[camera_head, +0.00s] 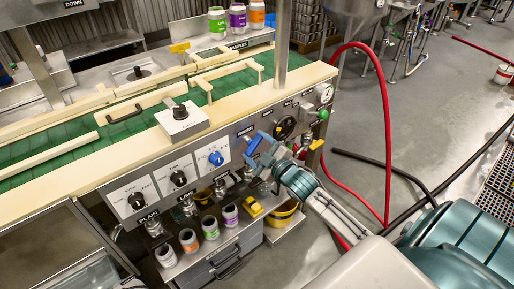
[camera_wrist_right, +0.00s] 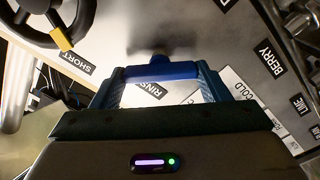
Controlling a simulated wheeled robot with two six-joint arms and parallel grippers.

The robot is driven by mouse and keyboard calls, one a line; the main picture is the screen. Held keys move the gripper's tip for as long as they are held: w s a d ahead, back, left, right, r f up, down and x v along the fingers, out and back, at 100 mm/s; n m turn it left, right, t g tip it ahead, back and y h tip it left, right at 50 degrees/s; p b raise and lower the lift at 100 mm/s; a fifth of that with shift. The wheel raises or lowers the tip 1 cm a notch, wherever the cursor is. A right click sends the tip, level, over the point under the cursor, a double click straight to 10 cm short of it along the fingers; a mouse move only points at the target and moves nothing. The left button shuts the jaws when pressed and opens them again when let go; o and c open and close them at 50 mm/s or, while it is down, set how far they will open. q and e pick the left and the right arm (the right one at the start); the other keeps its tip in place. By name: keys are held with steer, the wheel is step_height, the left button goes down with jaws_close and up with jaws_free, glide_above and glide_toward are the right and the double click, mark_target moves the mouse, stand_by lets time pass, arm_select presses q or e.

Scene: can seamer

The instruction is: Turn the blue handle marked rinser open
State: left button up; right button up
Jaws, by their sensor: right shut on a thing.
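The blue handle (camera_wrist_right: 160,72) lies crosswise between the two fingers of my right gripper (camera_wrist_right: 162,76) in the right wrist view. A label starting "RINS" sits on the panel just below it, partly hidden. The gripper is shut on the handle. In the head view my right gripper (camera_head: 262,151) reaches the front panel of the machine from the right, and its blue fingers cover most of the handle, so its exact angle is hard to tell. My left gripper is not in view.
A black handwheel (camera_head: 284,127) and a green knob (camera_head: 323,114) are beside the gripper. A blue round knob (camera_head: 216,158) is on the panel to the left. Below, several cans stand on a ledge near a yellow-handled valve (camera_head: 251,208). A red hose (camera_head: 386,130) hangs at right.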

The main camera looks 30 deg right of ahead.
steer(key=o, duration=1)
steer(key=shift+s, duration=0.15)
steer(key=shift+s, duration=0.2)
steer(key=s, duration=0.3)
steer(key=shift+d+f, duration=0.15)
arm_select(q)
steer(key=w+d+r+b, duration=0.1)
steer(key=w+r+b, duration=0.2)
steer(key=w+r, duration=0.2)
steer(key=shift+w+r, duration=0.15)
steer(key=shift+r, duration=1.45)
arm_select(e)
glide_toward(256, 147)
steer(key=shift+s, duration=0.65)
